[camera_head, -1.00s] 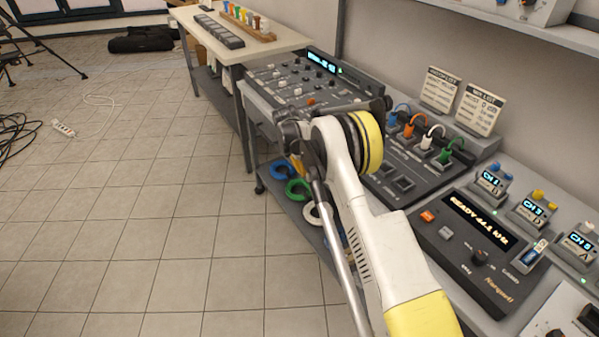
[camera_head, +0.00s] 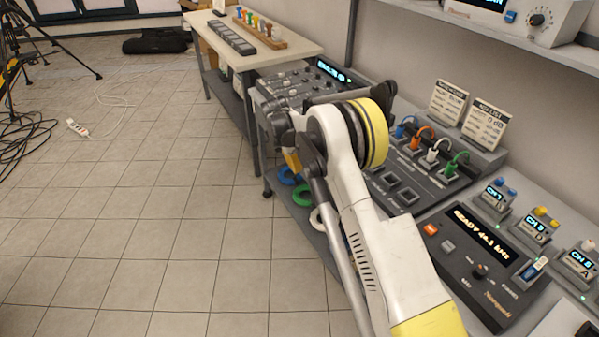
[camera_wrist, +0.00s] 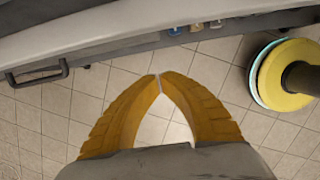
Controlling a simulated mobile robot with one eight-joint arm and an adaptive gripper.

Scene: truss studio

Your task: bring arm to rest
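My arm is folded over the desk edge in the head view, with its white link and yellow-banded joint in front of the mixing desk (camera_head: 300,88). A bit of my gripper's yellow finger (camera_head: 291,160) shows below the arm's dark end; the rest is hidden. In the wrist view my gripper (camera_wrist: 158,77) has its two yellow fingers meeting at the tips, with nothing held between them. It points over the tiled floor, beside a grey bench edge (camera_wrist: 110,38).
The console with a lit display (camera_head: 480,250) and the patch panel with coloured plugs (camera_head: 440,160) are to the right. A side table (camera_head: 300,50) stands behind. A power strip (camera_head: 77,128) and cables lie at left; the middle floor is clear.

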